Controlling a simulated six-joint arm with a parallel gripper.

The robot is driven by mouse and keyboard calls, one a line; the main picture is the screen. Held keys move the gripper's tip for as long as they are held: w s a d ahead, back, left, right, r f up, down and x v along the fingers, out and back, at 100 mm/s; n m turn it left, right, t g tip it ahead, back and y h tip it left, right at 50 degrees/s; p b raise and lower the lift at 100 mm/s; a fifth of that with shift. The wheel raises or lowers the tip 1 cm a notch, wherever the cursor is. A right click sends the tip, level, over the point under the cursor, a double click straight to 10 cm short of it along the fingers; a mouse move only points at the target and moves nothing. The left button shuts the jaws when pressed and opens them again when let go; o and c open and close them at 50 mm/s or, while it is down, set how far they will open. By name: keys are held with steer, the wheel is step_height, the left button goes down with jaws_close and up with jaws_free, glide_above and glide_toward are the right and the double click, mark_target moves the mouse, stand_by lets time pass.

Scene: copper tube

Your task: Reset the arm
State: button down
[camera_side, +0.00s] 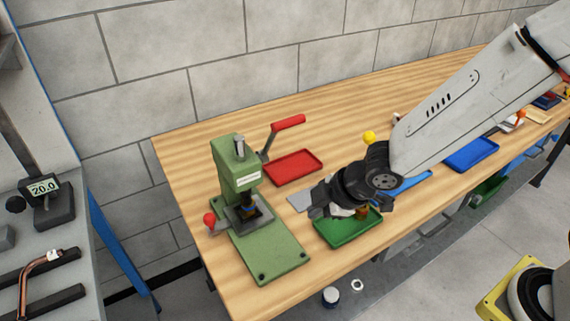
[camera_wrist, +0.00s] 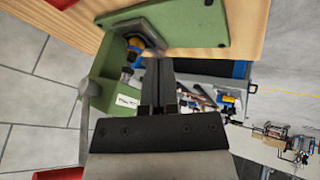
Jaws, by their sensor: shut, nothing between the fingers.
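My arm reaches in from the upper right in the side view. My gripper (camera_side: 322,208) is over the workbench, near the green tray (camera_side: 340,238) and to the right of the green press (camera_side: 236,172). In the wrist view my gripper's dark fingers (camera_wrist: 158,66) are together with nothing between them. The press body (camera_wrist: 115,65) and its base plate (camera_wrist: 195,20) show beyond them there. A bent copper tube (camera_side: 28,275) lies on a fixture at the far left of the side view. My arm partly hides the green tray.
A red tray (camera_side: 293,167) lies behind the press, whose red-handled lever (camera_side: 288,122) sticks up. A small brown piece (camera_side: 362,213) shows at the green tray. A blue tray (camera_side: 470,154) lies farther right. The back of the bench is clear along the block wall (camera_side: 220,50).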

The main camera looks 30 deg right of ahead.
steer(key=s+d+m+g+h, duration=0.1)
steer(key=s+d+m, duration=0.3)
steer(key=d+m, duration=0.3)
steer(key=s+d+m+g+h, duration=0.2)
steer(key=s+d+m, duration=0.2)
steer(key=d, duration=0.8)
steer(key=m, duration=0.2)
steer(key=shift+r+m, duration=0.25)
steer(key=shift+m, duration=0.15)
